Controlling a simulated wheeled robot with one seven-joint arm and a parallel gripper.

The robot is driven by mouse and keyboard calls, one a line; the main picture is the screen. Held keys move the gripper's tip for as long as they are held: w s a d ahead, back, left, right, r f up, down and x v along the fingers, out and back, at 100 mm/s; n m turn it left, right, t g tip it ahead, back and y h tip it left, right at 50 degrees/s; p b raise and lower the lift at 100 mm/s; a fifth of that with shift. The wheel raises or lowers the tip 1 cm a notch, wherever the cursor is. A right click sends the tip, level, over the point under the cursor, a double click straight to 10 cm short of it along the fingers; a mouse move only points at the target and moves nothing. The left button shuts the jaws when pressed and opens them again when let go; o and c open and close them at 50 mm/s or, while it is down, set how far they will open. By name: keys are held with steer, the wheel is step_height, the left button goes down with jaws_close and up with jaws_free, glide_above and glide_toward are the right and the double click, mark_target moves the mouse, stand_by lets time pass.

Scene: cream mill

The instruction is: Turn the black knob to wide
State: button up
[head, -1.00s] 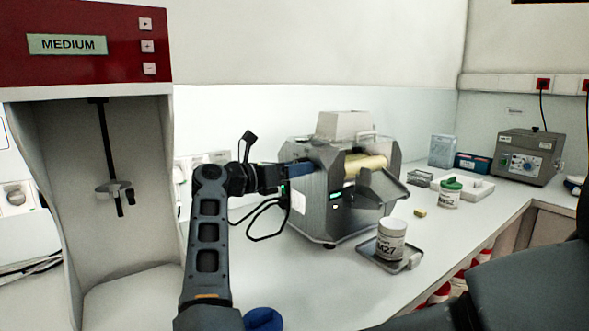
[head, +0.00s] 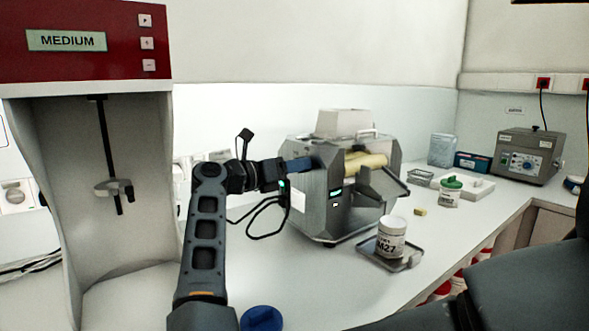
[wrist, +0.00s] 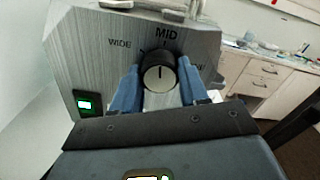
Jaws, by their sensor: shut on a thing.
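The black knob (wrist: 159,72) is on the metal side panel of the mill (wrist: 95,50) in the wrist view, with a pale round face. The mark on its face points up, roughly at the word MID. The word WIDE is printed to the upper left of the knob. A label on the right is partly hidden by a finger. My gripper (wrist: 160,82) has its blue fingers on both sides of the knob, shut on it. In the head view my gripper (head: 299,164) reaches the left side of the mill (head: 330,205), and the knob is hidden there.
A white jar (head: 391,238) stands on a small metal tray (head: 403,262) in front of the mill. A red-topped mixer (head: 85,75) stands at left. Black cables (head: 262,222) hang below my gripper.

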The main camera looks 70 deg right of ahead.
steer(key=shift+n+p, duration=0.55)
steer(key=shift+n, duration=4.35)
steer(key=o, duration=1.1)
steer(key=shift+c, duration=0.2)
steer(key=b+v, duration=0.1)
steer(key=v, duration=0.7)
steer(key=shift+b, duration=0.35)
steer(key=shift+d, duration=0.1)
